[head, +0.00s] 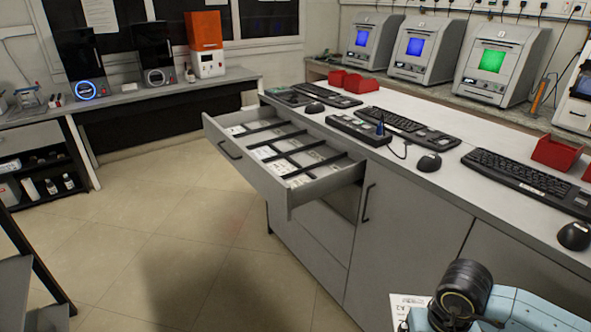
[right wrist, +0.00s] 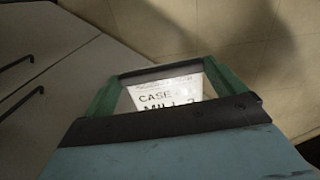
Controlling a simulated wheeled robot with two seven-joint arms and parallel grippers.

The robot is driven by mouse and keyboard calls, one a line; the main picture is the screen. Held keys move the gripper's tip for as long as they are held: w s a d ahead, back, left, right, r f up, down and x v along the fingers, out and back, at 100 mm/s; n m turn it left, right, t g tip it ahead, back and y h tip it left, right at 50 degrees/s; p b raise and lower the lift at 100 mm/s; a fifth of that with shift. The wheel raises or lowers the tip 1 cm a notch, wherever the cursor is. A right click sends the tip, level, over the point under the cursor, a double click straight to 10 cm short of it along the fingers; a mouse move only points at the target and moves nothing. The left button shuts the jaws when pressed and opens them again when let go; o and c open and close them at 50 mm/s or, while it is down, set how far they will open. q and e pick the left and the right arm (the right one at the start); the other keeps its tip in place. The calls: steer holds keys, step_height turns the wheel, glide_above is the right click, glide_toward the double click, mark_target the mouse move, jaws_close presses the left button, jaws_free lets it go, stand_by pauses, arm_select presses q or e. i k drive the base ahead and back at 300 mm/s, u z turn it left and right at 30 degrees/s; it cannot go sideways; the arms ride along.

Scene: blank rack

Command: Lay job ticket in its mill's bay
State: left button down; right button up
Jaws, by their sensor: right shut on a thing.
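A white job ticket (head: 402,304) shows at the bottom of the head view, partly hidden by my right arm. In the right wrist view the ticket (right wrist: 165,90) is held in my right gripper (right wrist: 163,71), between its green fingers. Its print reads "CASE" and below that "MILL" with a character cut off by the gripper body. An open drawer (head: 240,168) under the counter is split by dark dividers into several bays, some with white cards or labels in them. The ticket is in front of the counter, apart from the drawer and to its lower right. My left gripper is out of view.
Mills with blue (head: 372,42), blue (head: 427,50) and green (head: 502,62) screens stand along the back. Keyboards (head: 520,172), mice and red bins (head: 556,152) crowd the counter. The drawer juts out over open floor (head: 190,230). A cabinet handle (head: 368,203) sticks out beside it.

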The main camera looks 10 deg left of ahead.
mark_target(246, 143)
steer(key=u, duration=0.15)
steer(key=k, duration=0.5)
steer(key=u, duration=1.15)
steer(key=i, duration=1.35)
steer(key=z, duration=0.6)
